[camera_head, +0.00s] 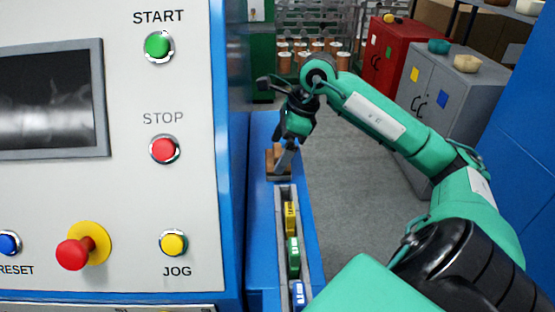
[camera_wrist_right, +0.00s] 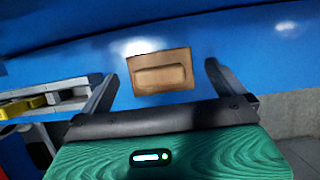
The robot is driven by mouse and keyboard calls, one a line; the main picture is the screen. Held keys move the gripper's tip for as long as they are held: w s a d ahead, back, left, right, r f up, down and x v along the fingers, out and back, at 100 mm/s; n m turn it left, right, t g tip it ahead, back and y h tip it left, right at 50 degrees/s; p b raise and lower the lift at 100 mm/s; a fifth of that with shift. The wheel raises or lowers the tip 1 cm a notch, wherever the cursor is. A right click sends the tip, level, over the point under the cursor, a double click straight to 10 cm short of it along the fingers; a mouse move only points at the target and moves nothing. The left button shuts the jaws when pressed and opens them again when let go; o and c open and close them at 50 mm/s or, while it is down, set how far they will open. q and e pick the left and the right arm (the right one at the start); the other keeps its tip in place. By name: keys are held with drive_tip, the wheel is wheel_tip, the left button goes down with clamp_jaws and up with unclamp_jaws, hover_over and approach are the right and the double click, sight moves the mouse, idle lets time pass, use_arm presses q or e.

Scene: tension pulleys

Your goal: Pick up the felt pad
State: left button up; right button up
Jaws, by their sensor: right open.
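A tan rectangular piece with a raised bar, which looks like the felt pad (camera_wrist_right: 165,76), lies on the blue surface in the right wrist view. In the head view its brown edge (camera_head: 270,158) shows beside my gripper finger, partly hidden. My right gripper (camera_head: 284,163) points down over it. In the right wrist view the two fingers of my right gripper (camera_wrist_right: 158,72) are spread apart, with the tan piece between them in the picture and a gap on each side. I see no contact. My left gripper is not in view.
A grey channel (camera_head: 281,212) on the blue ledge holds yellow, green and blue pieces in front of the pad. A control panel (camera_head: 190,90) with buttons stands close on the left. Grey and red cabinets (camera_head: 415,85) stand behind my right arm. Open floor (camera_head: 345,190) lies right of the ledge.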

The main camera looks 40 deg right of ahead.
drive_tip(key=shift+x, duration=0.8)
drive_tip(key=c, duration=0.8)
drive_tip(key=shift+c, duration=0.8)
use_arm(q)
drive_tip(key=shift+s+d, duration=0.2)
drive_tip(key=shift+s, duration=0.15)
use_arm(e)
drive_tip(key=shift+r, duration=0.15)
